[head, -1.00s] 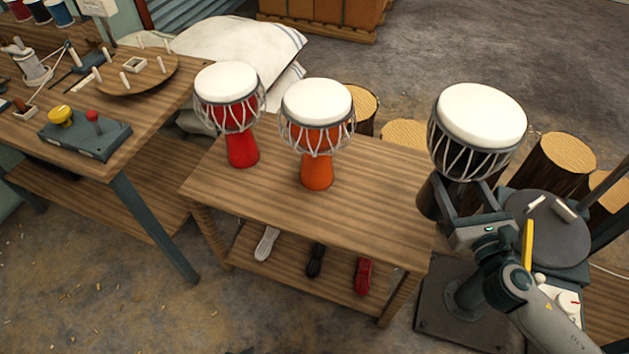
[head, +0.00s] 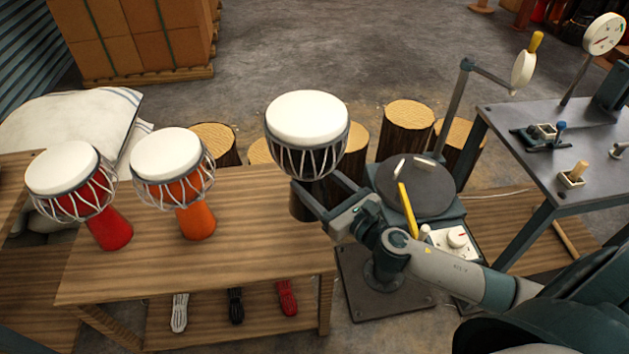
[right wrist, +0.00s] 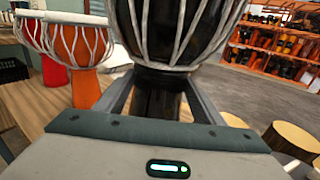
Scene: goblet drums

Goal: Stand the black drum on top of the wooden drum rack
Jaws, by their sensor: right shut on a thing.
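The black drum (head: 307,158), with a white skin and white cords, is upright in my right gripper (head: 308,192). The gripper is shut around its narrow dark stem, also seen in the right wrist view (right wrist: 155,97). Its foot appears at the right end of the wooden drum rack (head: 250,262); I cannot tell whether it touches the top. A red drum (head: 108,230) and an orange drum (head: 195,218) stand on the rack to the left. My left gripper is not in view.
Tree-stump stools (head: 408,125) stand behind the rack. A round dark plate on a stand (head: 415,190) with a yellow-handled tool is right of it, beside a grey workbench (head: 560,165). The rack top between the orange and black drums is clear.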

